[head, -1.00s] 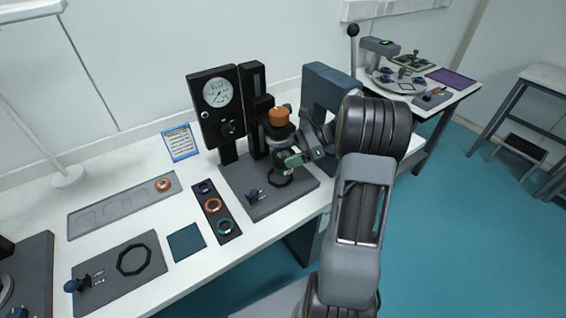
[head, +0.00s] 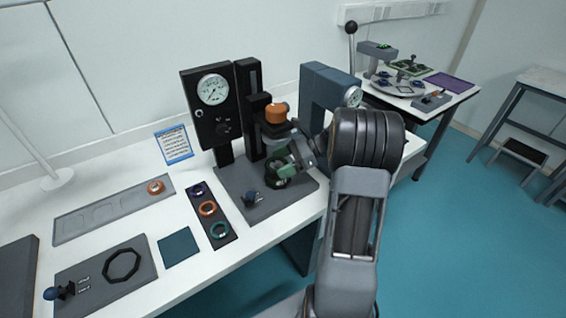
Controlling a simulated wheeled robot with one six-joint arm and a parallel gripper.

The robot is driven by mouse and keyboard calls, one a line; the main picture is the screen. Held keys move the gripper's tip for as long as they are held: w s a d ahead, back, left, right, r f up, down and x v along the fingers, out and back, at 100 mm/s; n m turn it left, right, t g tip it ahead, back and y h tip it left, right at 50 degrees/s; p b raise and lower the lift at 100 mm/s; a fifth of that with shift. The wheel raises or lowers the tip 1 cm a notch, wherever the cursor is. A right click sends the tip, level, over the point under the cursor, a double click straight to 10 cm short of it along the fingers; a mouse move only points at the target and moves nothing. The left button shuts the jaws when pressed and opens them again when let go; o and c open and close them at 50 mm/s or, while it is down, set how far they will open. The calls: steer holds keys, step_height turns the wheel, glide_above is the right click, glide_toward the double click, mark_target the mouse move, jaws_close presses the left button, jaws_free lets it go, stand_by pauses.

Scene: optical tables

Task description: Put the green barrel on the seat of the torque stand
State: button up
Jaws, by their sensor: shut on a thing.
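The torque stand is a dark grey base (head: 233,199) with black columns, a round gauge (head: 213,89) and an orange-topped head (head: 275,113). My gripper (head: 284,165) reaches in from the right, under that head. It is shut on the green barrel (head: 278,161), which looks upright. The barrel is low over the dark round seat (head: 277,182) on the base. The fingers partly hide the barrel, and I cannot tell whether its bottom touches the seat.
A blue arch-shaped frame (head: 318,88) stands close behind my arm. A dark strip with several rings (head: 208,208), a teal mat (head: 179,247) and a grey tray (head: 105,213) lie to the left.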

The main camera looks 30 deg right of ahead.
steer(key=o, duration=1.2)
steer(key=shift+f, duration=0.15)
steer(key=shift+o, duration=0.2)
steer(key=shift+s+d+r, duration=0.1)
steer(key=shift+d+r, duration=0.1)
steer(key=shift+r, duration=0.1)
steer(key=v, duration=0.7)
steer(key=shift+s+d+f, duration=0.1)
